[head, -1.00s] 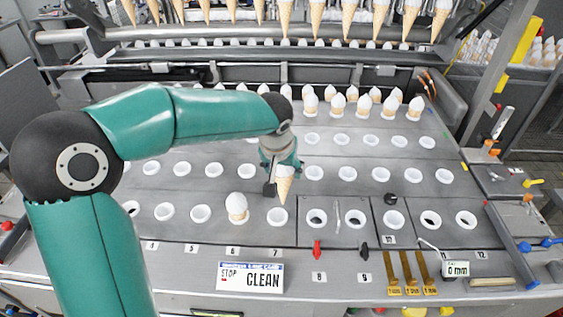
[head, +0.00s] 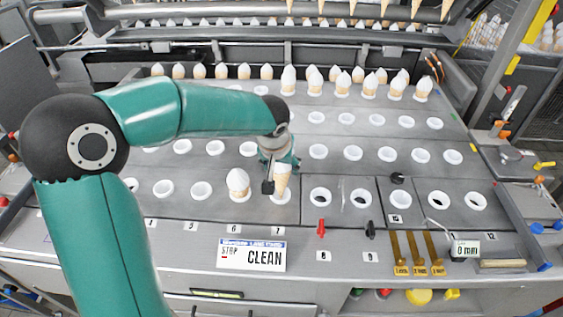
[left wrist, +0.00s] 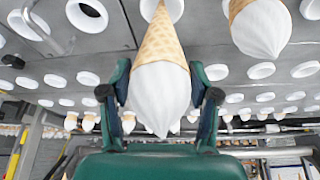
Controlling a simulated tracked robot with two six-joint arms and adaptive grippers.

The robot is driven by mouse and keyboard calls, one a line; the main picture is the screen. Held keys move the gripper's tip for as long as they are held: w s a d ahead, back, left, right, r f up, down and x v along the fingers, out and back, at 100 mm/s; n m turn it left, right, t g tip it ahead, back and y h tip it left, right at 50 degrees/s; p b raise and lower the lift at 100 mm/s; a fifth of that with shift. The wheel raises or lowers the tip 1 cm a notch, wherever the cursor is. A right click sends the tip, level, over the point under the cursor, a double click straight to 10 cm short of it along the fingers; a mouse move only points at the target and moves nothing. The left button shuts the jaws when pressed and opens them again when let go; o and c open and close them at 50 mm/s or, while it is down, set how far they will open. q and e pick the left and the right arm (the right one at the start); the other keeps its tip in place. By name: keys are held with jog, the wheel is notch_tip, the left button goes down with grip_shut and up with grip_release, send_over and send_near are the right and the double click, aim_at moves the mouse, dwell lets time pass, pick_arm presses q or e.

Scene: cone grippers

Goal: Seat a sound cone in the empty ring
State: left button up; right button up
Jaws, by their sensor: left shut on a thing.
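My left gripper (head: 277,168) is shut on a cone (head: 282,180) with a tan wafer and a white top. The cone is upright, point down, over the white ring above number 7 (head: 287,201). Its point is at the ring's opening; I cannot tell how deep it sits. A second cone (head: 238,184) stands in the ring to the left. My right gripper is not in view.
Several empty white rings run in rows across the grey deck (head: 180,172). Ring 8 (head: 320,196) shows a dark hole. White-topped cones (head: 343,83) stand at the back. A CLEAN sign (head: 252,255) and brass gauges (head: 418,254) are on the front panel.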

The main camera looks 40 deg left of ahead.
aim_at(280, 183)
pick_arm(q)
notch_tip(280, 183, down, 2)
jog(key=shift+f+b, duration=0.25)
jog(key=shift+b, duration=0.35)
notch_tip(280, 183, down, 4)
jog(key=b, duration=0.5)
jog(key=o, duration=0.9)
jog(key=shift+f, duration=0.1)
jog(key=v, duration=1.2)
jog(key=shift+d+f, duration=0.1)
